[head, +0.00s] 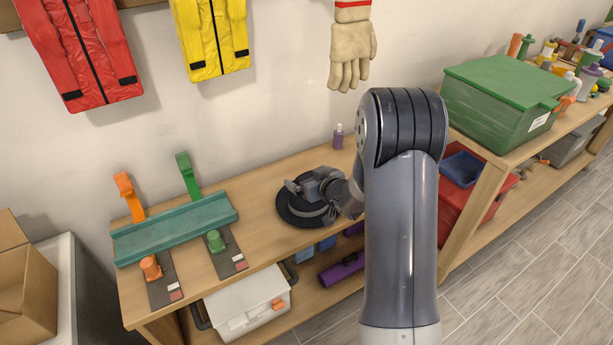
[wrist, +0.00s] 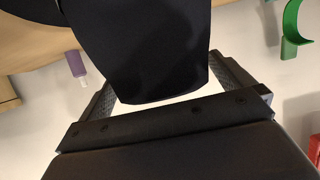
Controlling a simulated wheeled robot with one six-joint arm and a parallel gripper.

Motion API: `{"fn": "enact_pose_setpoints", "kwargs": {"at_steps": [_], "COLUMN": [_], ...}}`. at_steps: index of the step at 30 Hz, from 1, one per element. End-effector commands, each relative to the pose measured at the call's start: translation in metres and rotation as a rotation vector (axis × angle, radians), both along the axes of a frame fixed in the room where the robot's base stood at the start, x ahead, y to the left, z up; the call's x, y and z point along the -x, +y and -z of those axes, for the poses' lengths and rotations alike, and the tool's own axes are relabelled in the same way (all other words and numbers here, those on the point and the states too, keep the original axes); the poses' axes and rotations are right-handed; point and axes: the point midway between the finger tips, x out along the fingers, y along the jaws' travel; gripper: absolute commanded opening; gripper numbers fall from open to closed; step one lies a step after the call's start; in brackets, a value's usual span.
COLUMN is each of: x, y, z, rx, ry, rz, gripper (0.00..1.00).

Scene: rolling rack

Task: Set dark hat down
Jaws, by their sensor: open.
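The dark hat (head: 287,214) has a round black brim and a grey band. It rests brim down on the wooden bench top, right of the teal rack. My gripper (head: 312,186) is over its crown, hiding part of it. In the wrist view the dark crown of the hat (wrist: 145,45) stands between my two spread fingers. The jaws are open; whether a finger touches the crown I cannot tell.
A small purple bottle (head: 338,136) stands behind the hat; it also shows in the wrist view (wrist: 76,65). The teal rack (head: 175,231) with orange and green posts is to the left. A green bin (head: 500,105) stands on the right shelf. A white box (head: 248,300) sits below.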

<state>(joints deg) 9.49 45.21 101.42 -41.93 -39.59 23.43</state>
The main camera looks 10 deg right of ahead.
Motion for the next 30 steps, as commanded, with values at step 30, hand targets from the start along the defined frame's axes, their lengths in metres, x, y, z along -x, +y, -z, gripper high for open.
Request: {"fn": "enact_pose_setpoints", "kwargs": {"at_steps": [30], "x": [0.092], "y": [-0.029], "z": [-0.04], "rx": [0.0], "ry": [0.0], "rz": [-0.001], "gripper": [1.0]}}
